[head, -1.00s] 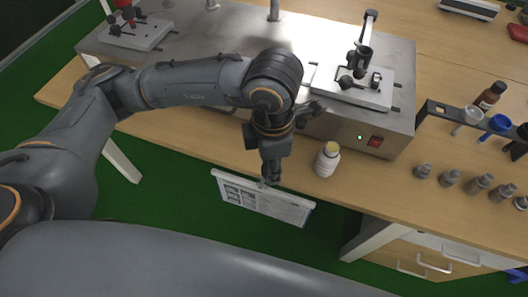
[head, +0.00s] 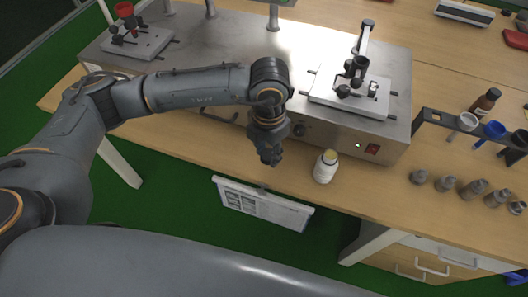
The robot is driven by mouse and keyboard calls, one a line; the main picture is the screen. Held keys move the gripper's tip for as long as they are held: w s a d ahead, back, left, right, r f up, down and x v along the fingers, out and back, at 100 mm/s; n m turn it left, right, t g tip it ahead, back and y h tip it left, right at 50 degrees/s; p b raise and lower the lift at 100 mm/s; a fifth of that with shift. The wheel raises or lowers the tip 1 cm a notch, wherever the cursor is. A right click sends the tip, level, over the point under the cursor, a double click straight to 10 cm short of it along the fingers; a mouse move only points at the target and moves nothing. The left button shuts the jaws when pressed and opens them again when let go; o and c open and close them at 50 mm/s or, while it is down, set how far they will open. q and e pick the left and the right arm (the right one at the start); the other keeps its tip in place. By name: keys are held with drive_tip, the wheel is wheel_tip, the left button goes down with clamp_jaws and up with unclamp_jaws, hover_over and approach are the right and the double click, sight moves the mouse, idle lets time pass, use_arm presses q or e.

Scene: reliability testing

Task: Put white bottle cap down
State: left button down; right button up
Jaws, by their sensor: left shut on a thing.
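My left gripper (head: 270,157) points down at the front edge of the wooden bench, just left of the white bottle. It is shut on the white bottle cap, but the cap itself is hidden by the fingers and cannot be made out. The white bottle (head: 324,170) stands upright on the bench, with a yellowish top showing and no white cap on it. The gripper and the bottle are apart. My right gripper is not in view.
A steel apparatus (head: 330,133) stands behind the gripper and bottle. A dark rack (head: 457,126) with cups and a brown bottle (head: 485,102) is at the right. Several grey weights (head: 445,183) stand before it. Bare bench (head: 375,186) lies right of the white bottle.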

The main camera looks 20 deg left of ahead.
sight(264, 150)
use_arm(q)
drive_tip(key=w+f, duration=0.1)
drive_tip(key=w+a+f, duration=0.1)
drive_tip(key=f, duration=0.1)
drive_tip(key=w+f, duration=0.1)
drive_tip(key=shift+a+f, duration=0.2)
drive_tip(key=shift+a, duration=0.2)
drive_tip(key=shift+w+f, duration=0.1)
drive_tip(key=shift+f, duration=1.85)
drive_tip(key=c, duration=0.9)
unclamp_jaws()
drive_tip(key=shift+a, duration=0.1)
drive_tip(key=shift+r, duration=0.1)
wheel_tip(264, 150, up, 12)
drive_tip(key=shift+r, duration=0.1)
